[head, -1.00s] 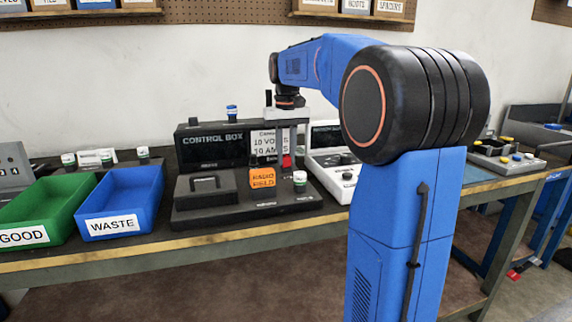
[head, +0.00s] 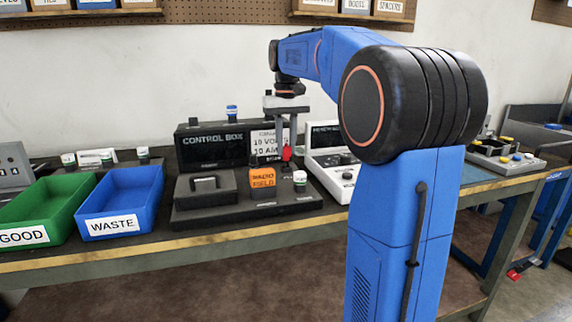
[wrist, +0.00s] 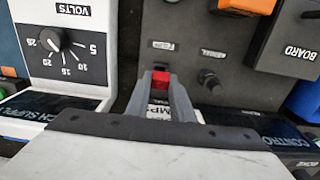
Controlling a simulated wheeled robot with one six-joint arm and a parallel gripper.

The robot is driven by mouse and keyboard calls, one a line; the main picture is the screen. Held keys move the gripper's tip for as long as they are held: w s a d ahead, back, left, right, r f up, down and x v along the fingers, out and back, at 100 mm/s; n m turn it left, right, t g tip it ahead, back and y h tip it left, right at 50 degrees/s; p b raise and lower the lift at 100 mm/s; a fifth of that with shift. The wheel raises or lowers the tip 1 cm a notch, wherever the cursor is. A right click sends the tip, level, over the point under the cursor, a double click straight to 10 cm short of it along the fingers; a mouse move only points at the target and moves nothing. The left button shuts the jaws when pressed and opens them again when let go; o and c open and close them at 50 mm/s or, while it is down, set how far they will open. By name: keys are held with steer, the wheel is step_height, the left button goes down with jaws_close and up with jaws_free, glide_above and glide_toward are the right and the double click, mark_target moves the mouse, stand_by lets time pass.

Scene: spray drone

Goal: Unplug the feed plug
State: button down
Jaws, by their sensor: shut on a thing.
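The red feed plug (head: 287,153) is between the fingertips of my gripper (head: 285,147), above the right part of the dark control box base (head: 235,209). In the wrist view the red plug (wrist: 160,79) sits between the two grey fingers (wrist: 161,84), which are shut on it. A small dark socket (wrist: 161,66) shows just beyond the plug, below a small white label (wrist: 163,45). The fingers point down. Whether the plug's lower end is clear of the socket is hard to tell.
A white bench supply (head: 330,160) is at the right. A blue waste bin (head: 125,200) and a green good bin (head: 38,212) stand at the left.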

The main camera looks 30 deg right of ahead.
steer(key=shift+r, duration=1.1)
steer(key=shift+r, duration=0.15)
